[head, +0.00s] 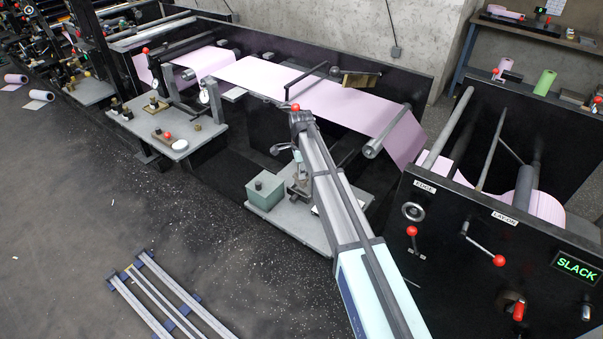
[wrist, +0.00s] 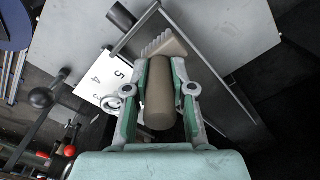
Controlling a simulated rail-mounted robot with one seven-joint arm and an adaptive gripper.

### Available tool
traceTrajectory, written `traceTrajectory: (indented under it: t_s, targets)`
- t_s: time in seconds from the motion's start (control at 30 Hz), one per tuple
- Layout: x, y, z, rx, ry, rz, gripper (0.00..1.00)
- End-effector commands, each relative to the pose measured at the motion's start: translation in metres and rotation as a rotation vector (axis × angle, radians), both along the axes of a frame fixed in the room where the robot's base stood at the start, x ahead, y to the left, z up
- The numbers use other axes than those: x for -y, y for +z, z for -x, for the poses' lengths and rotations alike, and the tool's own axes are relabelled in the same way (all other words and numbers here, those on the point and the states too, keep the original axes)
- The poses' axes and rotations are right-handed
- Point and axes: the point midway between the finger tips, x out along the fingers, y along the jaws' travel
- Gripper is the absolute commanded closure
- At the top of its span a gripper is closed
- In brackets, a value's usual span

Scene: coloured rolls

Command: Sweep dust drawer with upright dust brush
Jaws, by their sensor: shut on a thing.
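In the wrist view my gripper (wrist: 160,92) is shut on the tan, rounded handle of the dust brush (wrist: 159,100). The brush's pale bristle head (wrist: 164,46) lies beyond the fingertips, close to a thin metal rod. Whether the bristles touch anything I cannot tell. In the head view my arm's end hangs over a grey bench plate, and the gripper and brush are largely hidden there by my arm. I cannot make out the dust drawer for sure. A grey flat surface (wrist: 222,32) fills the upper part of the wrist view.
A grey-green box (head: 265,190) with a dark knob stands on the bench plate (head: 300,225) left of my arm. A pink web (head: 310,95) runs behind. A black panel (head: 470,245) with red-knobbed levers stands to the right. A card with numbers (wrist: 103,80) lies left of the gripper.

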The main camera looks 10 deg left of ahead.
Motion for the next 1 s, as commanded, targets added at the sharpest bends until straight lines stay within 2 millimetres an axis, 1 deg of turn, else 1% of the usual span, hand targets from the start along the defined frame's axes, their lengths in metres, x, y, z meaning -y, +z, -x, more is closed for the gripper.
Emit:
traceTrajectory:
  t_s: [0.1,0.6,0.73,1.0]
  targets:
    - [0.002,0.012,0.000,-0.002,-0.002,0.001,1.00]
    - [0.007,0.055,-0.002,-0.002,-0.008,0.001,1.00]
    - [0.007,0.057,-0.002,-0.003,-0.008,0.001,1.00]
    - [0.007,0.057,-0.002,-0.003,-0.008,0.001,1.00]
